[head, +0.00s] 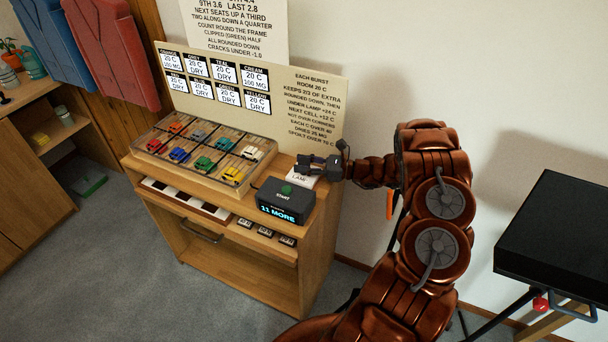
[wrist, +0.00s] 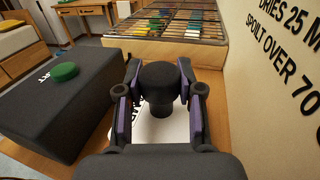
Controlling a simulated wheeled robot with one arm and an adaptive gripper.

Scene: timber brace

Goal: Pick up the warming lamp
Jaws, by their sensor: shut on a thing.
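The warming lamp (wrist: 158,82) shows in the wrist view as a dark, round-headed piece with a narrower stem, between my two fingers. My gripper (head: 312,163) is shut on it at the right end of the wooden cabinet's top. A white pad marked LAMP (head: 299,179) lies just below; part of it also shows under the lamp in the wrist view (wrist: 177,128). In the head view the gripper mostly hides the lamp. I cannot tell whether the lamp touches the pad.
A black START box (head: 286,200) with a green button and an "11 MORE" display stands close by. A clear-lidded case of small coloured cars (head: 205,148) sits to the left. A sign board (head: 313,112) rises behind. A black-topped stand (head: 560,235) is at the right.

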